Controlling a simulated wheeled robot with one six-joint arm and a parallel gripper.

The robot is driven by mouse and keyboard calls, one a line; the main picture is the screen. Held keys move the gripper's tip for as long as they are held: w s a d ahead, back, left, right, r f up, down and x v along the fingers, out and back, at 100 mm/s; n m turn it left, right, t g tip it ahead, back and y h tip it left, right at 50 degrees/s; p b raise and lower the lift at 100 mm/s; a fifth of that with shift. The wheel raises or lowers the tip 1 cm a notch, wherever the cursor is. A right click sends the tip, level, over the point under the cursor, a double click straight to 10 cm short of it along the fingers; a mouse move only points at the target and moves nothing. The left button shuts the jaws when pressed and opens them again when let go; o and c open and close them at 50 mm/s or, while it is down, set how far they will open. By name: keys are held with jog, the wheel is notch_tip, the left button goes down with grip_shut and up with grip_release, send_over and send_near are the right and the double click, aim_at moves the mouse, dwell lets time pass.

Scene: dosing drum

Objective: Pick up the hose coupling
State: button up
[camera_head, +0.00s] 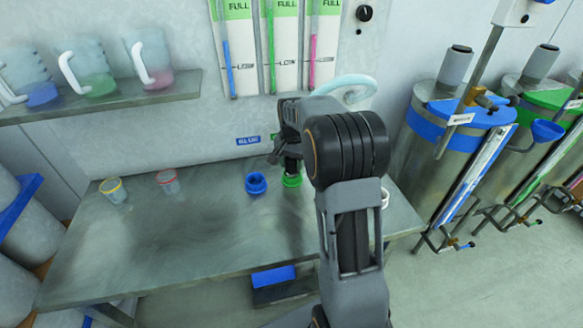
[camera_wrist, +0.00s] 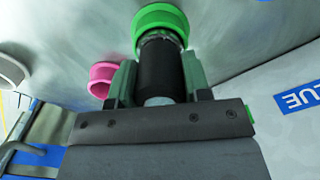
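A hose coupling with a green collar (camera_head: 292,181) is at the table's back, under my gripper (camera_head: 291,163). In the wrist view, its black cylindrical body (camera_wrist: 160,72) lies between the two fingers of my gripper (camera_wrist: 160,82), and its green collar (camera_wrist: 162,18) shows beyond them. The fingers lie against both sides of the body with no clear gap. A blue coupling (camera_head: 256,184) stands to its left on the table. A pink ring-shaped piece (camera_wrist: 103,77) shows beside the left finger in the wrist view; my arm hides it in the head view.
The grey table (camera_head: 200,240) has a yellow-rimmed cup (camera_head: 113,190) and a red-rimmed cup (camera_head: 168,181) at its left; its front is clear. A shelf (camera_head: 110,100) with jugs hangs above. A blue-topped drum (camera_head: 445,150) stands at the right.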

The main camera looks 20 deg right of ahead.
jog(key=c, duration=0.7)
jog(key=shift+w+r, duration=0.1)
jog(key=shift+r, duration=0.45)
notch_tip(320, 180, up, 2)
jog(key=shift+r, duration=0.1)
jog(key=s+d+r, duration=0.4)
jog(key=d+r, duration=0.1)
jog(key=s+d+r, duration=0.4)
jog(key=s+d, duration=0.1)
jog(key=shift+s+d+r, duration=0.2)
jog(key=shift+d+r, duration=0.05)
jog(key=shift+r, duration=0.15)
